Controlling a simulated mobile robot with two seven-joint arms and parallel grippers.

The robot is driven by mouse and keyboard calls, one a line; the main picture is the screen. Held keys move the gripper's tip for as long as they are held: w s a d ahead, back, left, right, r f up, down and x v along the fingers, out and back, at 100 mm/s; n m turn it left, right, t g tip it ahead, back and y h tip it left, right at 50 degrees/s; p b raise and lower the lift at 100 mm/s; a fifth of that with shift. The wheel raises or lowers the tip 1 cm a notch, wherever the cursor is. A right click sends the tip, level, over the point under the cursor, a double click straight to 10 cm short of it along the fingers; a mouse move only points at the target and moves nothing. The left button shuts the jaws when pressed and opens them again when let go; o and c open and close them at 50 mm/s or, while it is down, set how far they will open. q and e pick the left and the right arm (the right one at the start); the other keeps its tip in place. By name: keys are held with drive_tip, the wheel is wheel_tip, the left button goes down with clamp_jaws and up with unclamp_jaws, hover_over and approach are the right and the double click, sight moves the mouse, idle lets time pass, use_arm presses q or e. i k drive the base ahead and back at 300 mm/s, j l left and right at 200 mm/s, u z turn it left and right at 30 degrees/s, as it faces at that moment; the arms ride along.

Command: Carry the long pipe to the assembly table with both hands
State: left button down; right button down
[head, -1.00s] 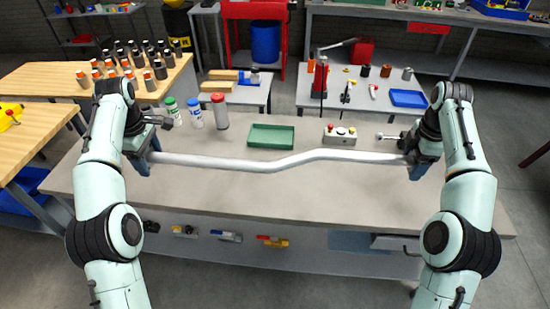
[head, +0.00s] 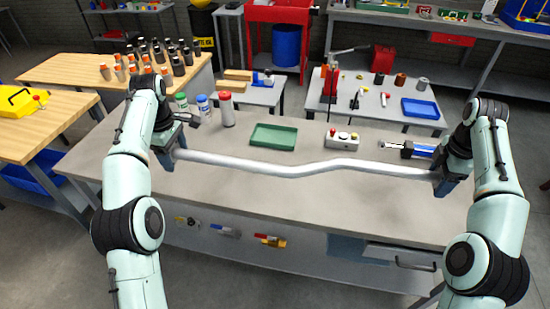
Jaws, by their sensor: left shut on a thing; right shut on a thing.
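A long silver pipe (head: 300,170) with a slight bend spans the middle of the head view, held roughly level over a grey table (head: 235,205). My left gripper (head: 170,153) is shut on the pipe's left end. My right gripper (head: 443,174) is shut on its right end. The fingertips are partly hidden by the gripper bodies. I cannot tell how high the pipe is above the tabletop, or whether this table is the assembly table.
On the grey table stand several capped bottles (head: 226,109), a green tray (head: 273,136), a button box (head: 342,139) and a blue-and-silver tool (head: 415,150) near my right gripper. Wooden benches (head: 45,125) are at left. The tabletop's front half is clear.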

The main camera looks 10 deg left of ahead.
sight(363, 195)
drive_tip(key=k+l, duration=0.1)
drive_tip(key=l, duration=0.3)
drive_tip(key=k+l, duration=0.1)
drive_tip(key=l, duration=0.75)
drive_tip(key=k, duration=0.05)
